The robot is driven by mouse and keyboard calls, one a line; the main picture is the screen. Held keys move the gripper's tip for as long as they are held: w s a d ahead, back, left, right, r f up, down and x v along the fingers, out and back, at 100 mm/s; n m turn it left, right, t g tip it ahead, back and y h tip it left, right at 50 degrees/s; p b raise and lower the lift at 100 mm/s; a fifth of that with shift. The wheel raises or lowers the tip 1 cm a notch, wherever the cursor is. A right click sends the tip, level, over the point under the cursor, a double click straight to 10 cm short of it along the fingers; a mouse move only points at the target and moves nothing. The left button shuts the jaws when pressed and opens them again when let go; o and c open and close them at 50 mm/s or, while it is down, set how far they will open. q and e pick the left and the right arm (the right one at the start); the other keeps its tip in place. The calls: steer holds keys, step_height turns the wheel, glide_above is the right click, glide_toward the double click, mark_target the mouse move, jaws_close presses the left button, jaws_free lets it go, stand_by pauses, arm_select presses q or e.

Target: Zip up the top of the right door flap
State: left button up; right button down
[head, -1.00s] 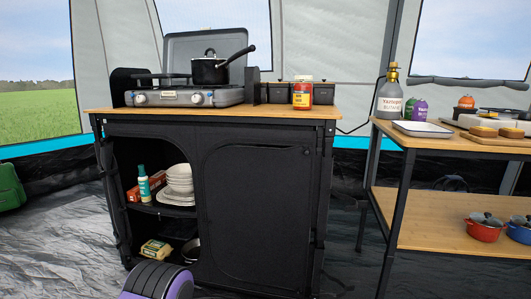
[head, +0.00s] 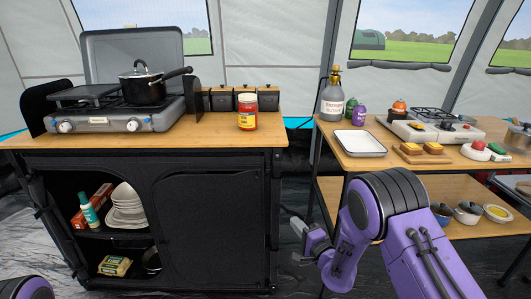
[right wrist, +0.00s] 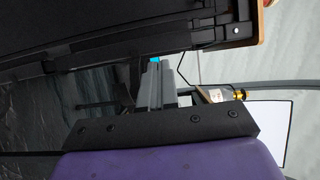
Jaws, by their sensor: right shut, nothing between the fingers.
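The black fabric cabinet (head: 145,159) stands at the left of the head view. Its right door flap (head: 212,235) hangs flat over the right compartment, with a curved seam along its top. The zip pull is too small to make out. My right gripper (head: 301,243) is right of the cabinet's right front edge, at about the flap's height, apart from the flap. Its fingers are shut and empty. In the right wrist view the shut fingers (right wrist: 154,84) point toward the gap beside the dark cabinet (right wrist: 90,55). My left gripper is out of view.
The cabinet's left compartment is open, with bowls (head: 125,205) and a green-white bottle (head: 88,210). A stove (head: 110,115) with a pot (head: 143,88) and a red jar (head: 247,112) stand on top. A bamboo shelf table (head: 385,160) is at the right.

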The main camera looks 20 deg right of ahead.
step_height(320, 180, up, 6)
steer(key=w+y, duration=0.1)
steer(key=w, duration=0.1)
glide_toward(257, 174)
steer(key=w+d+f, duration=0.1)
steer(key=w+d, duration=0.1)
steer(key=d, duration=0.1)
steer(key=shift+t, duration=0.4)
steer(key=shift+w+a+r, duration=0.1)
steer(key=shift+w+a, duration=0.45)
steer(key=shift+a, duration=0.35)
steer(key=shift+w+a+r, duration=0.1)
steer(key=shift+w+a, duration=0.45)
steer(key=shift+a, duration=0.4)
